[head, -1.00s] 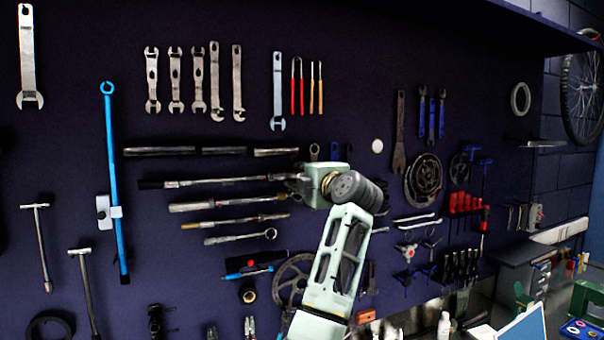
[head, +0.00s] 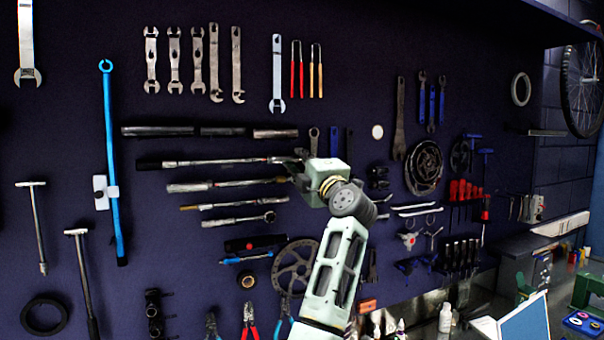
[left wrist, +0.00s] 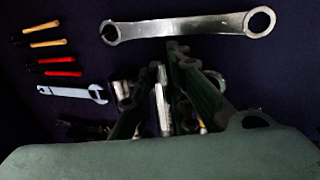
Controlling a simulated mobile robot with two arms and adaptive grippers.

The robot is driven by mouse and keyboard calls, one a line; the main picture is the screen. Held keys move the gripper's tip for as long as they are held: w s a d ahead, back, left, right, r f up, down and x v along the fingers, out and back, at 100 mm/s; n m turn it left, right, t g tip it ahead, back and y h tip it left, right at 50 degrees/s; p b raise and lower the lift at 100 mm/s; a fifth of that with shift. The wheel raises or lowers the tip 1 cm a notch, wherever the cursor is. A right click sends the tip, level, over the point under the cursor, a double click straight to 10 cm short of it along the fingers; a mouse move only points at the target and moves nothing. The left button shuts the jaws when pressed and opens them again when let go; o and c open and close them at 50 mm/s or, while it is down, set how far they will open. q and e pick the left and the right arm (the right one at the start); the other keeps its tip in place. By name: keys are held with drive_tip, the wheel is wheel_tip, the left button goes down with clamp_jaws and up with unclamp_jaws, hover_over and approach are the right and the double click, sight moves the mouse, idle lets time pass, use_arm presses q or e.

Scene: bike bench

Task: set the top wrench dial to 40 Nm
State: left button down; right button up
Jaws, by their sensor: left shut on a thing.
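The top torque wrench (head: 215,162) hangs level on the dark tool wall, with its dark grip to the left. My left gripper (head: 299,160) is at its right end, shut on it. In the left wrist view the left gripper (left wrist: 162,108) has its two dark fingers either side of a silver shaft (left wrist: 160,106), apparently this wrench. The fingers hide part of that end. The dial marks and setting are too small to read. My right gripper is in neither view.
Other bar-shaped tools hang close below, including a wrench (head: 225,185), and a black bar (head: 158,131) hangs just above. A large flat spanner (left wrist: 185,28) lies near the fingers in the wrist view.

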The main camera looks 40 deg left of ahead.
use_arm(q)
drive_tip(key=shift+a+f+t+y+b, duration=0.1)
drive_tip(key=shift+f+t+y+b, duration=0.2)
drive_tip(key=shift+f+y+b, duration=0.35)
drive_tip(key=shift+w+r+y+b, duration=0.1)
drive_tip(key=shift+r+y+b, duration=0.25)
drive_tip(key=shift+b, duration=0.1)
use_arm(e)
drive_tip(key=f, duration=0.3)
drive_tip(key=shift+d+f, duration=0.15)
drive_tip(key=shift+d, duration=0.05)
use_arm(q)
drive_tip(key=c, duration=1.9)
unclamp_jaws()
drive_tip(key=shift+r, duration=0.1)
drive_tip(key=shift+c, duration=0.2)
